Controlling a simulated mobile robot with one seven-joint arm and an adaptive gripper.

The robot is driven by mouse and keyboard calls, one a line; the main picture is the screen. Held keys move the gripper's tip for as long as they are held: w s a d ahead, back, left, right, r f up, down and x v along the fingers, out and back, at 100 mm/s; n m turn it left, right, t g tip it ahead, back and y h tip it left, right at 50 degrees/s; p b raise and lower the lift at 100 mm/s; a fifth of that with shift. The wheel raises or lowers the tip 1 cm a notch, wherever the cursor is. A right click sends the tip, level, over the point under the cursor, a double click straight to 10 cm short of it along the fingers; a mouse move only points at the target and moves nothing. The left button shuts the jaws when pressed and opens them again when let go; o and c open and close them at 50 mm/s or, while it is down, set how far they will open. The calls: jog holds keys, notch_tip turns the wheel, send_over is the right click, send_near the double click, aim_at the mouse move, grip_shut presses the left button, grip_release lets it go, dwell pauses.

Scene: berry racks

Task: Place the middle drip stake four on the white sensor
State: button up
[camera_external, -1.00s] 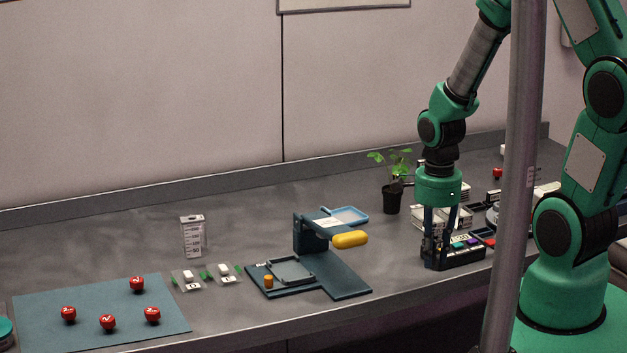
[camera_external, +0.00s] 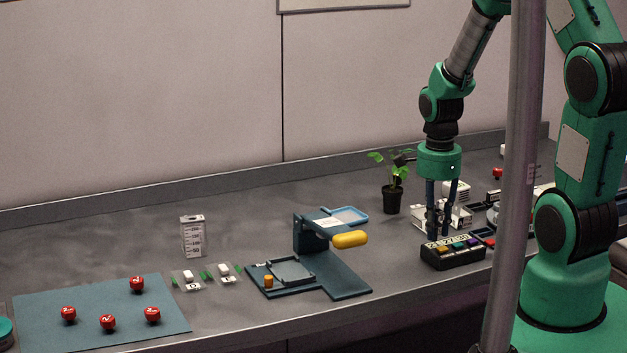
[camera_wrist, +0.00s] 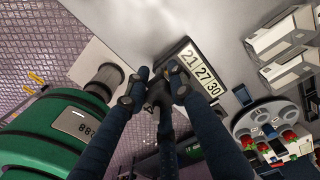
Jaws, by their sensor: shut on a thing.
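My gripper (camera_external: 438,236) points down just above a black block (camera_external: 452,257) with coloured pieces on top. In the wrist view my gripper (camera_wrist: 156,92) has its fingertips closed around a small dark thing (camera_wrist: 160,98), perhaps the drip stake; its number cannot be read. The black block's label (camera_wrist: 203,73) reads 21, 27, 30 in the wrist view. Two small white pieces, either perhaps the white sensor, lie on clear plates left of centre: one piece (camera_external: 191,276) and another (camera_external: 224,269).
A dark blue stand (camera_external: 345,283) with a yellow handle (camera_external: 350,240) stands mid-table. A potted plant (camera_external: 392,198) is behind it. A white box (camera_external: 192,237) stands upright at left. Several red knobs (camera_external: 137,284) are on the teal mat (camera_external: 50,338). White trays lie behind my gripper.

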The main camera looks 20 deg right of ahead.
jog(key=w+d, duration=0.4)
jog(key=d, duration=0.3)
jog(key=w+d+r, duration=0.1)
jog(key=w+d, duration=0.4)
jog(key=d, duration=0.3)
jog(key=w+d+r+p, duration=0.1)
jog(key=w+d, duration=0.4)
jog(key=d, duration=0.3)
jog(key=shift+r, duration=0.25)
jog(key=shift+w, duration=0.15)
send_near(448, 190)
jog(key=shift+w+d+f+b, duration=0.1)
jog(key=shift+d+f+b, duration=0.2)
jog(key=shift+d, duration=0.35)
jog(key=shift+w+d+f+b, duration=0.1)
jog(key=shift+d+f, duration=0.35)
jog(key=shift+d, duration=0.15)
jog(key=shift+s+f, duration=0.1)
jog(key=shift+f, duration=0.05)
jog(key=shift+f, duration=1.6)
jog(key=shift+f, duration=0.2)
jog(key=o, duration=0.8)
